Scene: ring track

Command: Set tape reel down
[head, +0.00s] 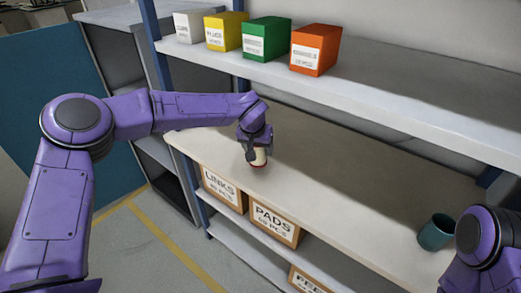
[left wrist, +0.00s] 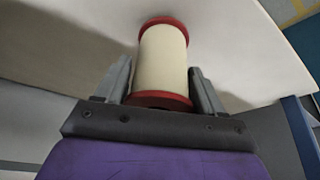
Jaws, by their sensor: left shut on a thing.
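The tape reel (head: 259,157) is a cream cylinder with red rims. In the left wrist view the reel (left wrist: 163,55) stands between the two grey fingers. My left gripper (head: 254,148) is shut on it from above, and the gripper also shows in the left wrist view (left wrist: 160,72). The reel is upright over the left part of the middle shelf (head: 330,185). Its lower red rim is at or just above the shelf surface; I cannot tell whether it touches. Only part of my right arm shows at the right edge; its gripper is out of view.
A teal cup (head: 436,232) stands on the shelf near my right arm. White, yellow (head: 225,32), green (head: 264,40) and orange (head: 316,50) boxes line the upper shelf. Labelled cartons, LINKS (head: 222,187) and PADS (head: 275,221), sit below. The middle shelf around the reel is clear.

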